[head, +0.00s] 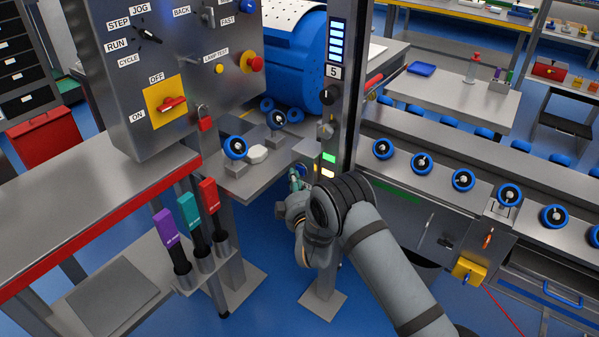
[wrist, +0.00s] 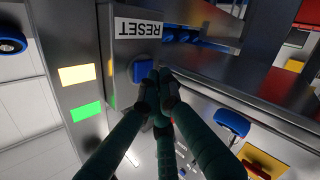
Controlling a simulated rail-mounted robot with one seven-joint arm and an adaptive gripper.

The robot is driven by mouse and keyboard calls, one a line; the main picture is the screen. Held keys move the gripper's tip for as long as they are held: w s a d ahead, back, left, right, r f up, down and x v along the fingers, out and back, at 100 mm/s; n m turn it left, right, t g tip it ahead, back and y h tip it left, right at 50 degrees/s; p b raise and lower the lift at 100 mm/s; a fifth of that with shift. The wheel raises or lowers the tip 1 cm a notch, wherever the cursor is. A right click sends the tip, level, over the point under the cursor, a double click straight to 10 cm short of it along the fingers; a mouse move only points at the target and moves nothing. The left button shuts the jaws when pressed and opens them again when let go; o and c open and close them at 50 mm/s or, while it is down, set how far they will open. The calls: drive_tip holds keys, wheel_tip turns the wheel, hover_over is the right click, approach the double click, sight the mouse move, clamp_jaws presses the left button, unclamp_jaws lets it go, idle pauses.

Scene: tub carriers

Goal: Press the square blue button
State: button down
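The square blue button (wrist: 143,71) sits on a grey box in the wrist view, beside a RESET label (wrist: 139,27) that reads upside down. My gripper (wrist: 158,80) has its dark green fingers drawn together with nothing seen between them. The fingertips overlap the button's right edge in the picture; I cannot tell whether they touch it. In the head view my gripper (head: 294,180) is a small teal shape beside the post, below the control cabinet, and the button is hard to make out there.
A post (head: 345,110) with lit green and cream panels stands close by. The control cabinet (head: 185,75) is at upper left. A conveyor with blue rollers (head: 463,181) runs to the right. Purple, teal and red-handled tools (head: 188,230) stand in a holder at lower left.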

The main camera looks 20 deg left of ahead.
idle(0.4)
drive_tip(key=shift+w+d+b, duration=0.15)
drive_tip(key=shift+w+b, duration=0.2)
drive_tip(key=shift+w, duration=0.05)
drive_tip(key=shift+w+d, duration=0.1)
drive_tip(key=shift+w, duration=0.05)
idle(0.4)
drive_tip(key=shift+s+f+b, duration=0.1)
drive_tip(key=shift+s+b, duration=0.25)
drive_tip(key=shift+b, duration=0.05)
drive_tip(key=shift+s, duration=0.15)
drive_tip(key=shift+a, duration=0.2)
drive_tip(key=s+a+b, duration=0.2)
drive_tip(key=s, duration=0.3)
drive_tip(key=shift+s, duration=0.35)
